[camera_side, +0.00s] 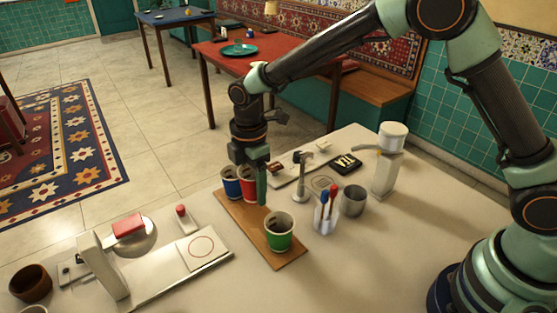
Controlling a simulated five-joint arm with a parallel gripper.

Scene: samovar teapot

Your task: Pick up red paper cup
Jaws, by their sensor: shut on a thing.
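The red paper cup (247,191) stands at the far end of a wooden board (285,258). A blue paper cup (231,187) is just left of it, and a green paper cup (278,236) with dark contents stands at the near end. My gripper (256,182) points down over the red cup and is shut on it. One finger covers the red cup's right side; the other finger is mostly hidden behind the cups. I cannot tell whether the red cup is clear of the board.
A clear holder with pens (326,215), a grey metal cup (353,201) and a white dispenser (387,168) stand right of the board. A tamper-like metal tool (300,185) stands behind. A flat scale-like device (180,265) lies left.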

